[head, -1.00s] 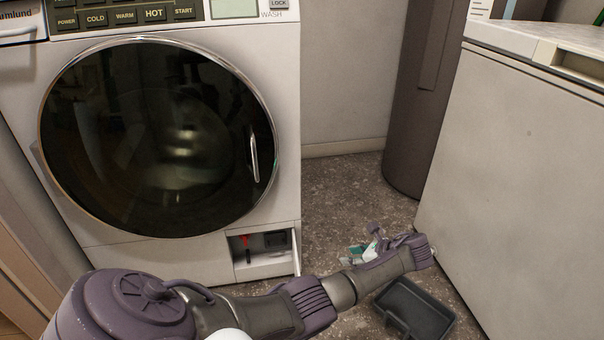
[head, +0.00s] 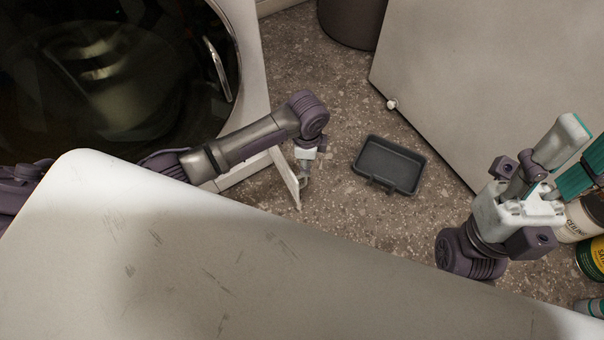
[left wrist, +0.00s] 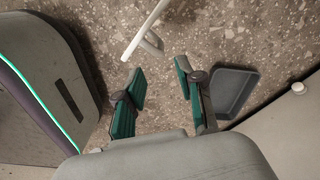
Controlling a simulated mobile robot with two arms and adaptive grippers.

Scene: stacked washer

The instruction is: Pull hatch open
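The hatch (head: 285,178) is a thin white panel low on the front of the washer (head: 250,65), standing swung outward. It also shows in the left wrist view (left wrist: 148,28), with a pale strip jutting from it toward my fingers. My left gripper (head: 304,164) is just beside the hatch's outer end in the head view, its fingers small and partly hidden there. In the left wrist view my left gripper (left wrist: 160,70) has its two teal fingers apart, with nothing between them; the hatch lies beyond the tips. My right gripper (head: 577,150) is at the right edge, fingers apart and empty.
A dark shallow tray (head: 390,165) lies on the speckled floor right of the hatch. A white cabinet (head: 490,70) stands behind it, with a dark cylinder (head: 350,20) farther back. Cans (head: 590,255) stand at the right edge. Floor around the tray is free.

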